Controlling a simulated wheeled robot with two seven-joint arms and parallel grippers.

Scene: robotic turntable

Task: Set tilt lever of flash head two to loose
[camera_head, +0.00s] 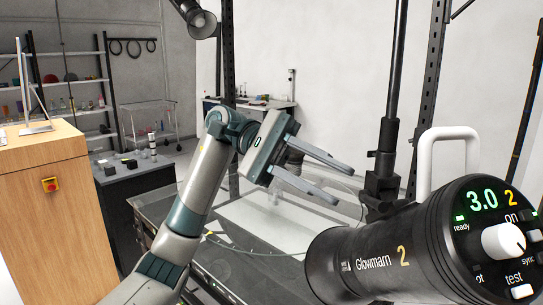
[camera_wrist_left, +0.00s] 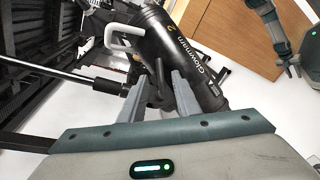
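Flash head two (camera_head: 340,262) is a black cylinder marked "Glowmarn 2" at the lower right of the head view, with a white handle and a lit control panel. In the left wrist view flash head two (camera_wrist_left: 180,50) lies beyond my fingertips. Its dark mount bracket (camera_head: 382,186) joins it to a black pole. I cannot make out the tilt lever or its setting. My left gripper (camera_head: 344,186) is open, left of the bracket in the head view. In the wrist view the bracket shows between and beyond the fingers (camera_wrist_left: 158,84); contact is unclear.
A dark table (camera_head: 150,210) lies below my left arm. Another lamp (camera_head: 198,22) hangs at the top. In the wrist view an arm (camera_wrist_left: 285,40), seemingly my right, shows at upper right.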

